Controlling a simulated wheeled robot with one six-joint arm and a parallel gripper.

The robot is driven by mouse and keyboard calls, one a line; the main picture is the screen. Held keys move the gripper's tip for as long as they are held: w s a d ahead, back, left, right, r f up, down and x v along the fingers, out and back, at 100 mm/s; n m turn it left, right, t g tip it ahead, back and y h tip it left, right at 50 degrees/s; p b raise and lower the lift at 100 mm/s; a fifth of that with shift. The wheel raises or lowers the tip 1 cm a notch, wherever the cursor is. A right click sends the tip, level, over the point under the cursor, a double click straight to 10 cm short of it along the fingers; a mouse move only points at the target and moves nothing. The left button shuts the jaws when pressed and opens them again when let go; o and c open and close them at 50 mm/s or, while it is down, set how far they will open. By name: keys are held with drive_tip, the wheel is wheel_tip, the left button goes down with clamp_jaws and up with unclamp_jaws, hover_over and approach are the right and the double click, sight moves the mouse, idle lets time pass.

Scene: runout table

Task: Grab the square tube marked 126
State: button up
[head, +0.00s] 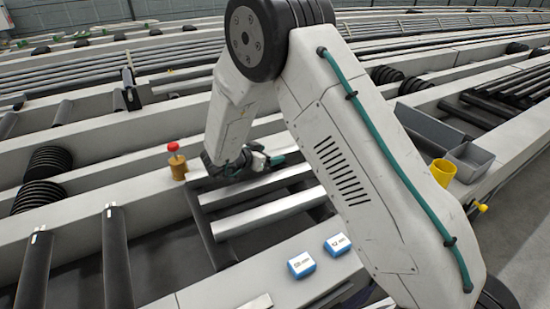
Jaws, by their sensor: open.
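My gripper (268,160) is open, beside the far end of the middle bay of the runout table. Light square-section tubes lie in this bay below it: a nearer tube (265,213) and a farther tube (256,187). The gripper is above or close to the farther tube; I cannot tell whether it touches. No number 126 is legible on any tube, so I cannot tell which one bears it. My arm hides the right ends of these tubes and part of the bay.
Two blue boxes (301,265) (337,244) sit on the front beam. A red-topped brown post (176,161) stands left of the gripper. Dark round tubes (117,258) lie at left.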

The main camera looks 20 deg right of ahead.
drive_tip(key=shift+w+d+f, duration=0.2)
drive_tip(key=shift+w+d, duration=0.1)
drive_tip(key=shift+d, duration=0.2)
clamp_jaws()
wheel_tip(320, 180, up, 10)
idle(0.6)
drive_tip(key=shift+o, duration=0.7)
unclamp_jaws()
